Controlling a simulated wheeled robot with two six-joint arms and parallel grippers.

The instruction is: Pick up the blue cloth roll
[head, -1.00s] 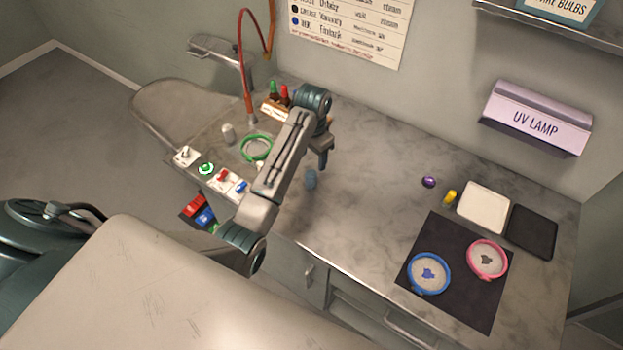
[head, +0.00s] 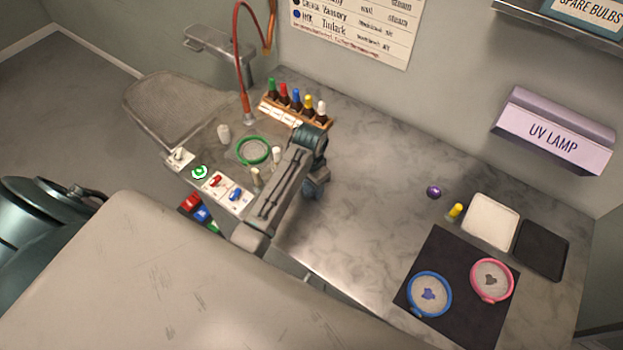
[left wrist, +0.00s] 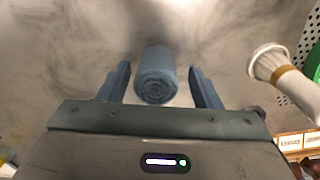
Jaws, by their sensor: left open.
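The blue cloth roll (left wrist: 156,75) shows in the left wrist view, a short rolled cylinder on the grey marbled worktop with its spiral end toward me. My left gripper (left wrist: 159,68) is open, with one finger on each side of the roll. Gaps show between the roll and both fingers, so it is not gripped. In the head view my left gripper (head: 314,188) is low over the worktop, and the arm and gripper hide the roll there. My right gripper is in neither view.
A white-topped peg (left wrist: 275,65) stands right of the gripper in the left wrist view. In the head view, a green hoop (head: 254,150) and a rack of coloured bottles (head: 295,112) lie near the arm.

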